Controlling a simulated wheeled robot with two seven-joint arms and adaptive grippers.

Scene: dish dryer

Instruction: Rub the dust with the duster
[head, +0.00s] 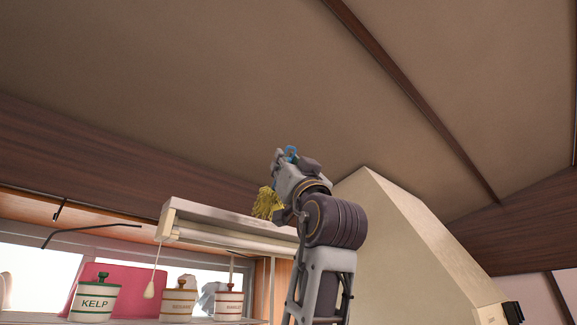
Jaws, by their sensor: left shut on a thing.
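My left gripper (283,160) is raised high in the middle of the head view. It is shut on the duster, which has a shaggy yellow head (267,203) and a bit of blue handle (291,153) showing at the fingers. Most of the handle is hidden by the gripper. The yellow head hangs below and left of the gripper, in front of the shelf-like light fixture (215,215) in the picture. I cannot tell whether it touches the fixture. I cannot make out any dust. My right gripper is out of view.
The large beige hood (390,235) stands just right of my arm. Canisters labelled KELP (95,303) and others (178,303) line a window sill at the lower left. A pull cord (149,289) hangs from the fixture. Wall space above is free.

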